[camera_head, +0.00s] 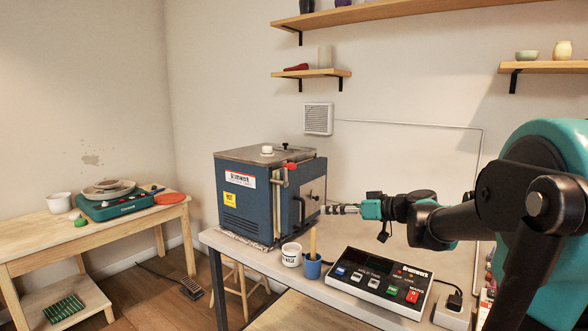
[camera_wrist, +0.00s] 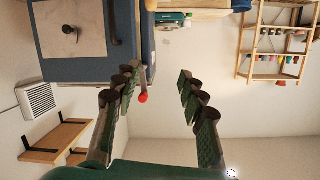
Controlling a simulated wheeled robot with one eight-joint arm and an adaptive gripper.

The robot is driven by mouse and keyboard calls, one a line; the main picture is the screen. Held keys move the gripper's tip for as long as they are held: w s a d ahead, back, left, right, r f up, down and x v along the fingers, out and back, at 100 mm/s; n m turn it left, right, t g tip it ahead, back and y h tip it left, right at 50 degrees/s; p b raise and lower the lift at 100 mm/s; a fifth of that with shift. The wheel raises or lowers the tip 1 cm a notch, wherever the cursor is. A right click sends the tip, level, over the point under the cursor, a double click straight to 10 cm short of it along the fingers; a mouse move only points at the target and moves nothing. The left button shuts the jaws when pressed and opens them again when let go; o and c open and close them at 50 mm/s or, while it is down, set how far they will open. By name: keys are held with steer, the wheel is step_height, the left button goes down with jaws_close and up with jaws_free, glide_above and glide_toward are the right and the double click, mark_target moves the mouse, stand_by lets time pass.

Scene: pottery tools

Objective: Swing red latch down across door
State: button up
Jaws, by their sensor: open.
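The blue kiln (camera_head: 247,200) stands on the white table, its door (camera_head: 312,193) shut on the right-hand side, with a dark handle (camera_head: 301,211). The red-knobbed latch (camera_head: 291,166) sits at the door's top edge, its knob up. The wrist view shows the red knob (camera_wrist: 143,97) at the end of a short bar beside the blue kiln (camera_wrist: 75,68). My gripper (camera_head: 330,209) is open and empty, in front of the door and lower than the knob. In the wrist view, the knob lies in the gap between the fingers of my gripper (camera_wrist: 157,80), apparently beyond them.
A white mug (camera_head: 291,255) and a blue cup with a brush (camera_head: 312,267) stand below my gripper. A control box (camera_head: 379,281) lies to their right. Wall shelves (camera_head: 312,73) hang above.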

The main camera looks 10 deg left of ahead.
steer(key=n+t+y, duration=0.2)
glide_toward(295, 167)
steer(key=x, duration=1)
steer(key=shift+w+a, duration=0.1)
steer(key=shift+a, duration=0.1)
jaws_close()
